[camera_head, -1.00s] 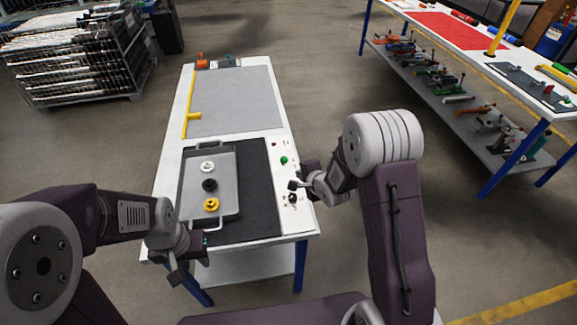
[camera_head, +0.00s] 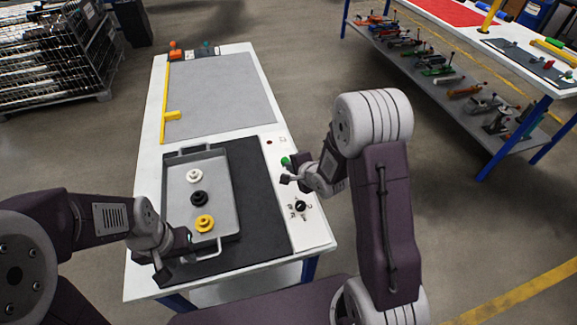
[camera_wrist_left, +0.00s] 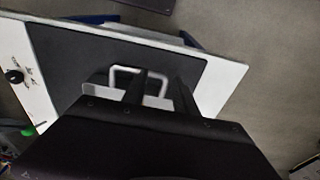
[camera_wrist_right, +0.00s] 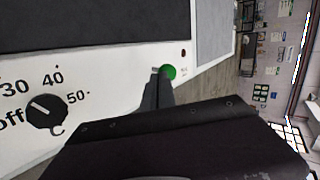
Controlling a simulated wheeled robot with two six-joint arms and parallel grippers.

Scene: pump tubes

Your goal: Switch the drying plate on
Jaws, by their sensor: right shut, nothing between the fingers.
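The drying plate (camera_head: 262,190) is a dark rectangle on the near half of the white table. Its panel on the right has a black knob (camera_head: 301,206), a green button (camera_head: 285,161) and a small dark red lamp (camera_head: 269,142). In the right wrist view the white mark on the knob (camera_wrist_right: 47,112) faces the "off" side. My right gripper (camera_head: 287,178) is shut and empty; its tips (camera_wrist_right: 160,85) lie just by the green button (camera_wrist_right: 168,72). I cannot tell whether they touch. My left gripper (camera_wrist_left: 160,92) is open near the tray's handle (camera_wrist_left: 125,72).
A grey tray (camera_head: 222,195) with a white, a black and a yellow round part lies on the plate. A yellow T-shaped bar (camera_head: 172,116) is on the far half of the table. Another table with a shelf (camera_head: 465,95) stands at the right.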

